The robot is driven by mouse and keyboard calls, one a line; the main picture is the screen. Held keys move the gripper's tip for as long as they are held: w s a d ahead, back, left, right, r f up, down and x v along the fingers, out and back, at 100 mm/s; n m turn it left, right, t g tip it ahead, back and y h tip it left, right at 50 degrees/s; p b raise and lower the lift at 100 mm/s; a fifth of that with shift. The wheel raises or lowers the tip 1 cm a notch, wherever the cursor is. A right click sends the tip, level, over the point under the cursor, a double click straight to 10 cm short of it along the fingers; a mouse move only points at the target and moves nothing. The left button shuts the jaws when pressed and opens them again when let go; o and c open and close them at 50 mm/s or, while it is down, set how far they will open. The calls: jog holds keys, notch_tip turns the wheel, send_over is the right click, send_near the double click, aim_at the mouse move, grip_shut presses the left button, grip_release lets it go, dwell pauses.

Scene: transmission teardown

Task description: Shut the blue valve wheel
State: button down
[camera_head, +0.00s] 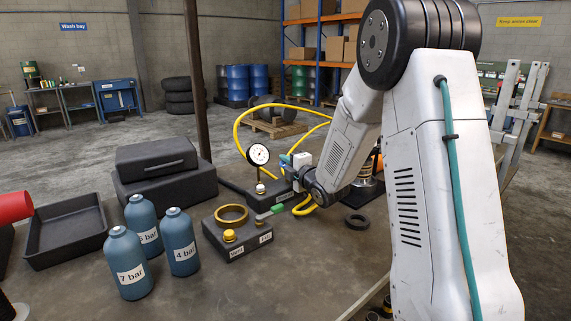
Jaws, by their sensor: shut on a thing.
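My gripper (288,165) is at the middle of the view, reaching left from my arm over a dark block. A small blue-green piece (285,158) shows at its fingertips; it looks like part of the blue valve wheel. The gripper is shut on it, though the fingers and most of the wheel are too small and covered to see well. A white dial gauge (258,155) stands upright just left of the gripper. The dark block (234,186) lies under the gauge, with a yellow hose (240,126) looping behind it.
A labelled block (237,250) with a brass ring, a yellow knob and a green-handled piece sits in front. Blue bottles (184,245), a black tray (64,232) and black cases (165,185) stand to the left. A black ring (357,221) lies right of the gripper.

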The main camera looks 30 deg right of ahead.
jog(key=shift+s+d+m+g+h, duration=0.1)
jog(key=shift+d+m+g+h, duration=0.1)
jog(key=shift+m+h, duration=0.85)
jog(key=shift+w+d+m+g+h, duration=0.15)
jog(key=shift+m+h, duration=0.45)
jog(key=shift+h, duration=0.9)
jog(key=shift+s+d+m+g+h, duration=0.15)
jog(key=shift+m+g+h, duration=0.1)
jog(key=shift+m+h, duration=0.8)
jog(key=shift+h, duration=0.5)
jog(key=c, duration=1.7)
grip_release()
jog(key=shift+c, duration=0.2)
jog(key=v, duration=0.8)
